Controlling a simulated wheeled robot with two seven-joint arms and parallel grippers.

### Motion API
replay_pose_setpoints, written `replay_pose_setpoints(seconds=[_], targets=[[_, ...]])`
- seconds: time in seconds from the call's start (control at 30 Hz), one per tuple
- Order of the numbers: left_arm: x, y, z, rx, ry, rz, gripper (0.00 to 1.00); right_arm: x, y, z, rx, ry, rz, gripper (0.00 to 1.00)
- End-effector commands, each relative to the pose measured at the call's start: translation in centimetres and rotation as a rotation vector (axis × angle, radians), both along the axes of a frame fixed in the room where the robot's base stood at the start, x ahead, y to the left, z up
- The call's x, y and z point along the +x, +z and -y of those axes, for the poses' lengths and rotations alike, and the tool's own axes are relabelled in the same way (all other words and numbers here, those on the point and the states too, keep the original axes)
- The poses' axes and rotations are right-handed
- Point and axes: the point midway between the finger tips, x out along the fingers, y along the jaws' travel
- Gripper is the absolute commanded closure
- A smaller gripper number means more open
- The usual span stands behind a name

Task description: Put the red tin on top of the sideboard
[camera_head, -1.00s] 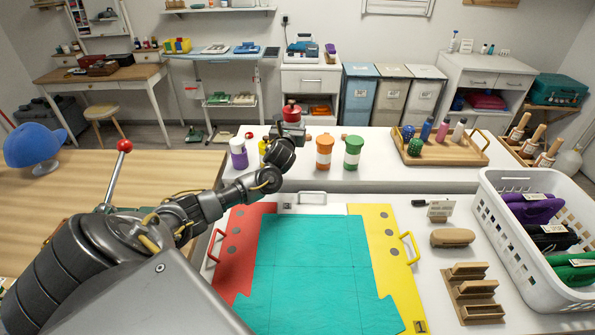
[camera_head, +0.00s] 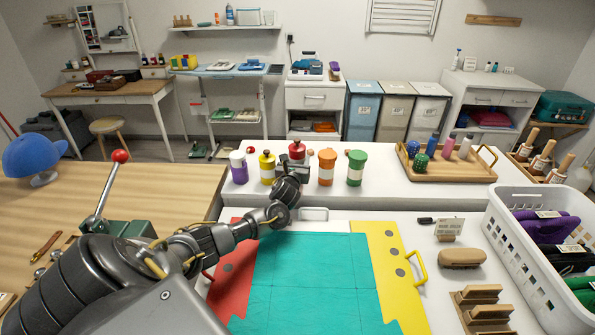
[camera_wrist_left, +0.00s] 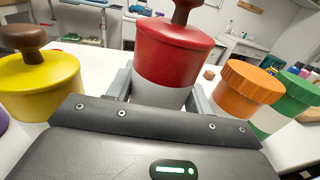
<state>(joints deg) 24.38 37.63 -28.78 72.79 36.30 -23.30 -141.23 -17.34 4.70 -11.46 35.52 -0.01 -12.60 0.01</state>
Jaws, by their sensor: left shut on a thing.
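The red tin (camera_head: 298,151), with a white lower band and a dark knob, is between the yellow tin (camera_head: 267,168) and the orange tin (camera_head: 326,167) over the white sideboard top (camera_head: 385,172). My left gripper (camera_head: 294,166) is shut on it. In the left wrist view the red tin (camera_wrist_left: 168,55) is upright, with a finger on each side of its white part. Its base is hidden by the gripper, so I cannot tell whether it touches the top. My right gripper is not in view.
A wooden tray (camera_head: 470,172) with bottles is to the right. In front lie a teal mat (camera_head: 315,275) and a white basket (camera_head: 520,262).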

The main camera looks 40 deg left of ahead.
Motion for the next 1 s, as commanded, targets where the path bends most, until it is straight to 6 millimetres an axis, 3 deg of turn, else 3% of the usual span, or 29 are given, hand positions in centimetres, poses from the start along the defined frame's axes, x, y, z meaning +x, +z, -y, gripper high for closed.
replay_pose_setpoints(seconds=[0.13,0.4,0.83,0.87,1.0], targets=[[0.0,-0.6,0.0,0.000,0.000,0.000,0.72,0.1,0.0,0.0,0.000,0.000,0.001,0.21],[0.0,-4.0,0.0,0.000,0.001,0.001,0.72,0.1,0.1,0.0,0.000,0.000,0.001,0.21],[0.0,-4.6,0.0,0.001,-0.001,0.001,0.72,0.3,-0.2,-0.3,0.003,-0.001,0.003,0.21],[0.0,-4.6,0.0,0.001,-0.001,0.001,0.46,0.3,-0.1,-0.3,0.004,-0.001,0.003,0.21],[0.0,-4.5,0.0,0.000,-0.001,0.000,0.28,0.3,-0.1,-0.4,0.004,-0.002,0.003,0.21]])
